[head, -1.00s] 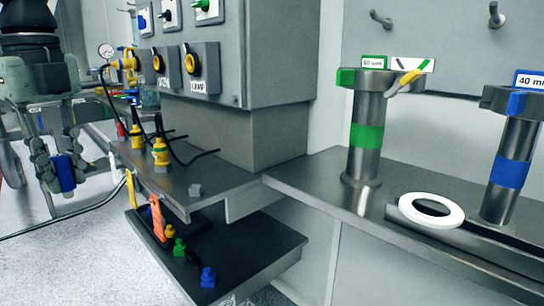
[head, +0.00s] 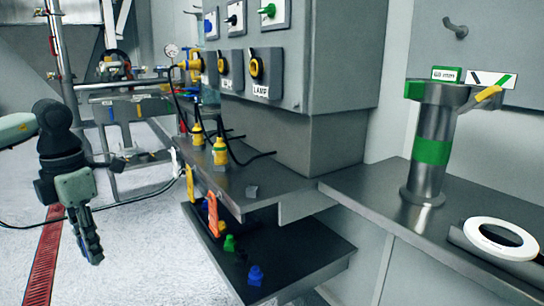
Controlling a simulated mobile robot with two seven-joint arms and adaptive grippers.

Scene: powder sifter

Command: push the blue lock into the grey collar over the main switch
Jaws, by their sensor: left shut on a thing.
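My left gripper (head: 88,245) hangs at the left over the floor, seen from the side, with its fingers pointing down. It is shut; the blue block it held in the earlier frame is hidden behind the fingers now. The grey switch cabinet (head: 340,60) stands at the upper middle, well to the right of the gripper. Its face has a row of small switches on white plates above a row of yellow-ringed knobs, one labelled LAMP (head: 257,68). I cannot tell which is the main switch, and I cannot make out the grey collar. My right gripper is out of view.
A shelf (head: 285,182) under the cabinet bears yellow plugs (head: 220,152) and cables. A lower shelf (head: 320,262) holds orange, green and blue (head: 256,275) pieces. A green-banded column (head: 432,150) and a white ring (head: 500,240) are at right. Open floor surrounds the gripper.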

